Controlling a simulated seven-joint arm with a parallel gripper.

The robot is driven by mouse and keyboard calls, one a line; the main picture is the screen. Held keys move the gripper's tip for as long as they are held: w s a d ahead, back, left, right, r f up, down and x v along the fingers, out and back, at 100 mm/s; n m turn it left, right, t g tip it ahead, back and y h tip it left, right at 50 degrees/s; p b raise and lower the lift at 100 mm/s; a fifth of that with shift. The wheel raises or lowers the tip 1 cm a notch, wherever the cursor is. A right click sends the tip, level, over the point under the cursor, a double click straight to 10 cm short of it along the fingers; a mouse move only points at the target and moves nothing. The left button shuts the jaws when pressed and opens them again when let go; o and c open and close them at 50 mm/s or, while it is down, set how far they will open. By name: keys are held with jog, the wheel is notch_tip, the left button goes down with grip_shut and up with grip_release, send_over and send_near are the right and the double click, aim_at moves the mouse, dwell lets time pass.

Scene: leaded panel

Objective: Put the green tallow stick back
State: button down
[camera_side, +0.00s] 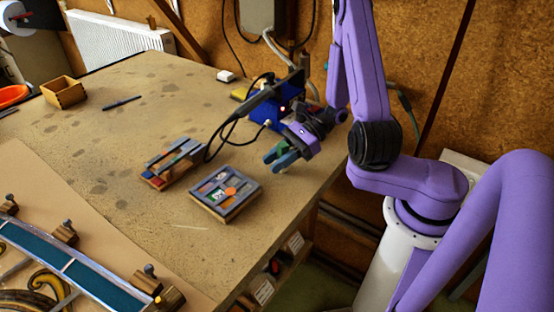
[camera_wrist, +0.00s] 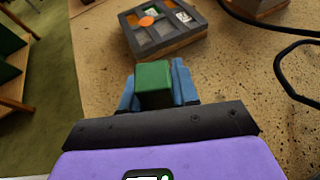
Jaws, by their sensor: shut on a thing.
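My gripper (camera_wrist: 155,88) is shut on the green tallow stick (camera_wrist: 153,80), which shows as a green block between the two blue fingers in the wrist view. In the side view my gripper (camera_side: 281,157) is over the right part of the bench, to the right of a grey compartment tray and apart from it. The stick is mostly hidden by the fingers there. The grey tray (camera_wrist: 175,46) lies ahead of the fingers in the wrist view and also shows in the side view (camera_side: 232,211). It holds an orange piece, a green-and-white piece and other small items; some compartments look empty.
A second rack (camera_side: 157,185) with coloured sticks stands left of the tray, close to it. Black cables (camera_side: 228,131) hang near my wrist. A wooden box (camera_side: 63,92) and a dark pen (camera_side: 122,103) lie further back. The leaded panel (camera_side: 75,272) is front left.

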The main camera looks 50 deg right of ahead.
jog(key=shift+f, duration=0.2)
jog(key=c, duration=0.8)
grip_release()
jog(key=shift+c, duration=0.2)
jog(key=shift+r, duration=0.2)
jog(key=v, duration=1.2)
jog(key=shift+s, duration=0.1)
